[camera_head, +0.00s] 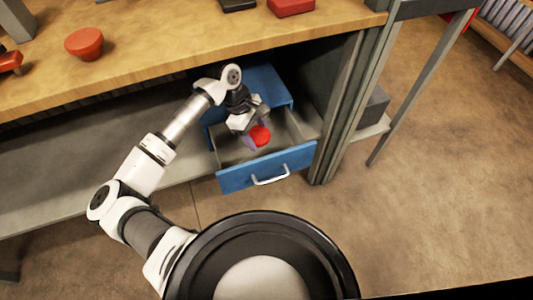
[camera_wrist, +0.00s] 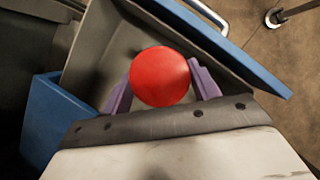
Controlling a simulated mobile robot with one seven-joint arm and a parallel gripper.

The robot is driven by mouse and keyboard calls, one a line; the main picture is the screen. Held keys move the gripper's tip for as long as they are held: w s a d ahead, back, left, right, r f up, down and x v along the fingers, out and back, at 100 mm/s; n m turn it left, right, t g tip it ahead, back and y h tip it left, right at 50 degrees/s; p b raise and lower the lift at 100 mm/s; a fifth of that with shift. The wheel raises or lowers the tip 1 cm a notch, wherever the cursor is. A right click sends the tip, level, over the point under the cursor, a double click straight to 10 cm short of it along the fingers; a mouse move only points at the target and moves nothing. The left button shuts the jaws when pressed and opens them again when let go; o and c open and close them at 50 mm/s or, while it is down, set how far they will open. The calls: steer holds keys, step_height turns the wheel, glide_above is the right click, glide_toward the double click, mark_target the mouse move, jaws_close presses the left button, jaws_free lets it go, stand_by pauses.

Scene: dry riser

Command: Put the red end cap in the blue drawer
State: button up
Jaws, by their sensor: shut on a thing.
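The blue drawer (camera_head: 237,177) is pulled open below the wooden bench, with a silver handle on its front. In the wrist view its blue front panel (camera_wrist: 235,50) crosses the upper right. The red end cap (camera_head: 260,136) is round and sits between my gripper's fingers. It also shows in the wrist view (camera_wrist: 160,77), with a purple finger on each side. My gripper (camera_head: 254,138) is shut on the end cap, over the open drawer and inside its outline. I cannot tell the exact height of the cap above the drawer floor.
The wooden bench top (camera_head: 160,45) lies above and behind the drawer. It carries a reddish round cap-like piece (camera_head: 84,43), a red box (camera_head: 291,7) and a dark block (camera_head: 238,4). A grey bench leg (camera_head: 345,110) stands right of the drawer. Open floor lies in front.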

step_height(320, 180, down, 10)
steer(key=shift+d+f, duration=0.1)
stand_by(0.4)
steer(key=shift+f, duration=0.1)
steer(key=o, duration=1.1)
steer(key=shift+r, duration=0.3)
steer(key=v, duration=1.1)
steer(key=shift+r, duration=0.35)
steer(key=shift+w, duration=0.1)
